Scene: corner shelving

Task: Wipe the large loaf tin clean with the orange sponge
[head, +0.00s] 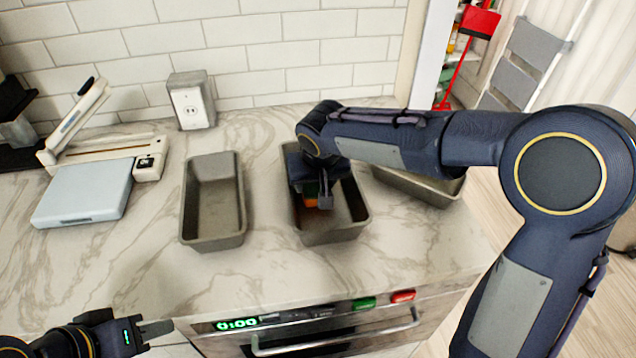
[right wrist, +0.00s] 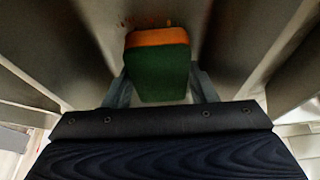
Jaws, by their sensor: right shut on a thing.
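Three grey loaf tins stand on the marble counter: a left tin (head: 213,238), a middle tin (head: 335,236) and a right tin (head: 425,190) partly behind my right arm. I cannot tell surely which is largest. My right gripper (head: 316,200) reaches down into the middle tin, shut on the sponge (head: 311,202). In the right wrist view the sponge (right wrist: 160,62) shows an orange layer and a green layer between the fingers, near the tin's inner surface; contact is unclear. Small reddish-brown specks show beside it. My left gripper (head: 155,329) is low at the left, away from the tins; its opening is unclear.
A kitchen scale (head: 85,195) and a white lever device (head: 100,150) stand at the left. An outlet box (head: 191,100) stands by the tiled wall. An oven (head: 320,325) with a clock is under the front edge.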

